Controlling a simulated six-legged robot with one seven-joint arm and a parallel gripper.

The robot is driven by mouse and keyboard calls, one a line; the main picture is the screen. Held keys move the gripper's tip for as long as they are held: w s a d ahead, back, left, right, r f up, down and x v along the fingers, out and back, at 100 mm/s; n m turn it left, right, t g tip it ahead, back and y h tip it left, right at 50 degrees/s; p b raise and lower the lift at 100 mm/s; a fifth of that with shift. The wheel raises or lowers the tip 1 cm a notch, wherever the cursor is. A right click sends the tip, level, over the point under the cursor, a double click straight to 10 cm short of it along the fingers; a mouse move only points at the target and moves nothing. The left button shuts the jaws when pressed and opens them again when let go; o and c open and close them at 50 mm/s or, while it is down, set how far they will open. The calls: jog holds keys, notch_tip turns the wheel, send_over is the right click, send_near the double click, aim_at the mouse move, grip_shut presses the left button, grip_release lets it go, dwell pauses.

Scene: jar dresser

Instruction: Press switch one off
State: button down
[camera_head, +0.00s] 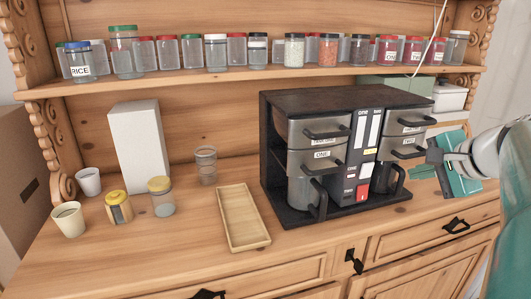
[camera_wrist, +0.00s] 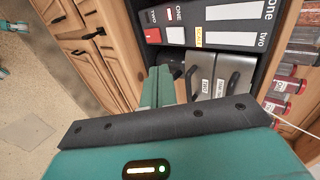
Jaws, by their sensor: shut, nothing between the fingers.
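A black coffee machine (camera_head: 330,98) stands on the dresser top, with a dark centre panel marked one and two. Switch one (camera_head: 367,169) is a pale rectangle beside the label ONE; it also shows in the wrist view (camera_wrist: 175,35). Switch two (camera_head: 362,192) is red and sits just below it; in the wrist view it is left of switch one (camera_wrist: 152,36). My gripper (camera_head: 413,173) is at the machine's right side, its teal fingers pointing toward it. In the wrist view the fingers (camera_wrist: 160,72) are together and empty, apart from the panel.
Drawers with black handles (camera_head: 403,125) jut from the machine's right side near my fingers, with a dark mug (camera_head: 389,178) below. A wooden tray (camera_head: 240,215) lies left. Jars line the shelf (camera_head: 240,76) above. The counter before the machine is clear.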

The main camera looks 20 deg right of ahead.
jog(key=w, duration=0.1)
send_near(367, 171)
jog(key=x, duration=0.5)
jog(key=shift+s+f, duration=0.25)
jog(key=shift+f, duration=0.05)
jog(key=shift+w+d+r, duration=0.1)
jog(key=shift+w, duration=0.45)
